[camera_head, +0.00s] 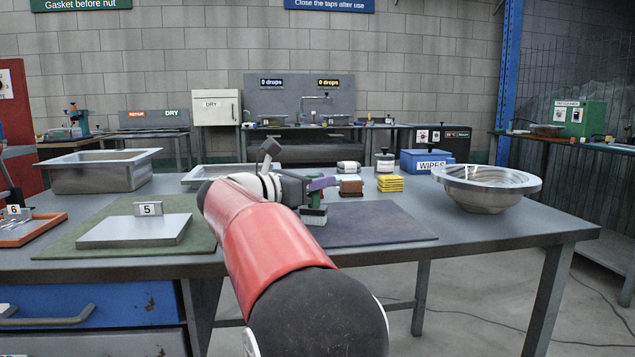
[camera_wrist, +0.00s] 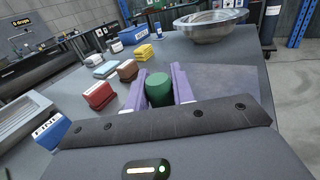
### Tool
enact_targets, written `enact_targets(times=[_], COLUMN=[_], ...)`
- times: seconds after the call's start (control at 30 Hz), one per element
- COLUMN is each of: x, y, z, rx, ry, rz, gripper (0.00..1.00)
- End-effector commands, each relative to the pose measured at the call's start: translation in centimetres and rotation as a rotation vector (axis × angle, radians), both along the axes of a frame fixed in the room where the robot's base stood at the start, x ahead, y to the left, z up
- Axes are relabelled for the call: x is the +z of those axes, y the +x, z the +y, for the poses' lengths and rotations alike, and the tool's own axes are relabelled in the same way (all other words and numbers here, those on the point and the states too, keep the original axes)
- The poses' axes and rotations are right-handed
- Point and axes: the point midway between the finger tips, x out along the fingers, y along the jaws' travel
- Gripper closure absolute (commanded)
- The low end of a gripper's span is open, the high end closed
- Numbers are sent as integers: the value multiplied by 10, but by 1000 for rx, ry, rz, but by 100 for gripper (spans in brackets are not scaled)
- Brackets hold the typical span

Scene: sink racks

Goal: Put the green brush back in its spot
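The green brush (camera_head: 316,198) stands upright in the head view, with its pale bristles pointing down over the dark mat. I cannot tell whether the bristles touch the mat. In the wrist view, the round green top of the brush (camera_wrist: 158,89) sits between the two purple fingers of my gripper (camera_wrist: 160,90), with a finger against each side. In the head view, my gripper (camera_head: 318,184) is at the top of the brush and its fingers hide part of the handle. No empty spot for the brush can be made out with certainty.
A dark mat (camera_head: 385,230) lies below the brush. Behind it are a brown block (camera_head: 351,187), a yellow stack (camera_head: 390,184) and a blue WIPES box (camera_head: 427,162). A steel bowl (camera_head: 487,190) stands right. A red block (camera_wrist: 99,94) is left in the wrist view.

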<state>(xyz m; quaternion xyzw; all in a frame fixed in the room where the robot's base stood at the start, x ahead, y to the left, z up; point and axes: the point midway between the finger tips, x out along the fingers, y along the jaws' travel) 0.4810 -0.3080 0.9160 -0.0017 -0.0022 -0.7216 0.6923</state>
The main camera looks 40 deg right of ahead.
Motion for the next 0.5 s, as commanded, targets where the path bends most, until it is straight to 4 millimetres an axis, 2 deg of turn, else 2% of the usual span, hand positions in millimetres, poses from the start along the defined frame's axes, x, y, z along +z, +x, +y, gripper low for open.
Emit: enact_targets(times=[0.03,0.17,0.5], x=[0,0,3], y=[0,0,0], z=[0,0,0], rx=[0,0,0], ry=[0,0,0], rz=[0,0,0], gripper=[71,54,54])
